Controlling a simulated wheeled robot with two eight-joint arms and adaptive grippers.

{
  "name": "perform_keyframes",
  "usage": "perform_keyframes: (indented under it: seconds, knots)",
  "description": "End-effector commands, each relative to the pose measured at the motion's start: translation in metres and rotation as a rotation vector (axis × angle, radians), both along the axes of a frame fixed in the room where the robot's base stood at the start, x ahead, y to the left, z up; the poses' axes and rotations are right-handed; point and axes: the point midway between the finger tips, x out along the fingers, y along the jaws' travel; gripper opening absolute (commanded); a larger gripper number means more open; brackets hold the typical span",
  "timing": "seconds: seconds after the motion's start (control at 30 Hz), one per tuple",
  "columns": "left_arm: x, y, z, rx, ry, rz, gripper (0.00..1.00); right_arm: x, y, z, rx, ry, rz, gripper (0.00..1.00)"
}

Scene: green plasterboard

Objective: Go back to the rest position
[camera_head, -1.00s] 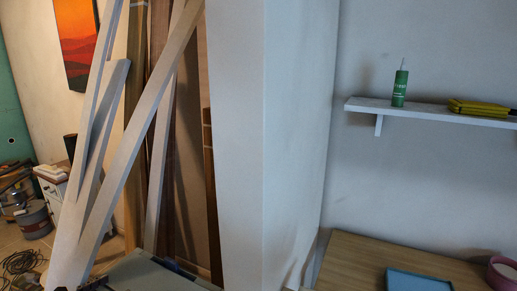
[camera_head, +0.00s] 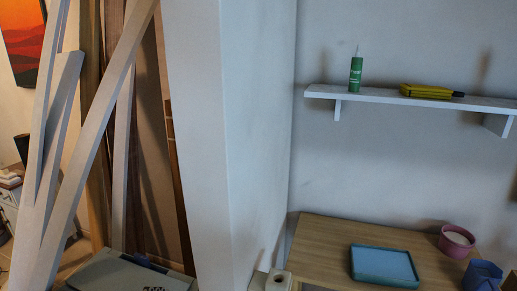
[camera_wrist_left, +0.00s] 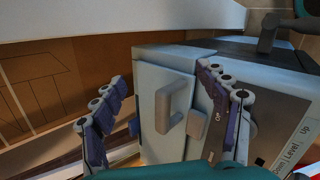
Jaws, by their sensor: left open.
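In the left wrist view my left gripper (camera_wrist_left: 162,78) is open, with its two dark-padded fingers spread and nothing between them. Behind the fingers is a pale cabinet or case (camera_wrist_left: 165,75) with a grey handle (camera_wrist_left: 168,107). I cannot tell from this view whether the fingers touch it. Neither gripper shows clearly in the head view, and my right gripper is not seen.
Pale boards (camera_head: 90,120) lean at the left by a wall corner (camera_head: 215,140). A shelf (camera_head: 385,97) holds a green bottle (camera_head: 356,74) and a yellow tool (camera_head: 428,91). A wooden table (camera_head: 330,238) bears a blue tray (camera_head: 384,265), a pink bowl (camera_head: 455,243) and a blue container (camera_head: 482,276).

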Motion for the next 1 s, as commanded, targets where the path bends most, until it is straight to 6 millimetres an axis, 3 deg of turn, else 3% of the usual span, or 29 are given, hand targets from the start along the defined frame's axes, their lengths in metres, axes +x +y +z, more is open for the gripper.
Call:
perform_keyframes:
  seconds: [0.03, 0.13, 0.53, 0.7, 1.0]
  knots:
    - [-0.012, -0.026, -0.004, 0.144, -0.007, -0.147, 0.74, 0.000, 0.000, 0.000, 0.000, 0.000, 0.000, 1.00]
    - [-0.032, -0.052, -0.009, 0.413, -0.032, -0.404, 0.74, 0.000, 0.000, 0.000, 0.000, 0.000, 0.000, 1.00]
    - [-0.078, -0.094, -0.011, 1.141, -0.171, -1.135, 0.74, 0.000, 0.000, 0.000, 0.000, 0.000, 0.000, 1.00]
    - [-0.076, -0.091, -0.052, 1.134, -0.164, -1.122, 0.74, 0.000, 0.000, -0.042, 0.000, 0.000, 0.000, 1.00]
    - [-0.076, -0.091, -0.105, 1.130, -0.163, -1.119, 0.74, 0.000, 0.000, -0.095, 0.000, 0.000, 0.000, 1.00]
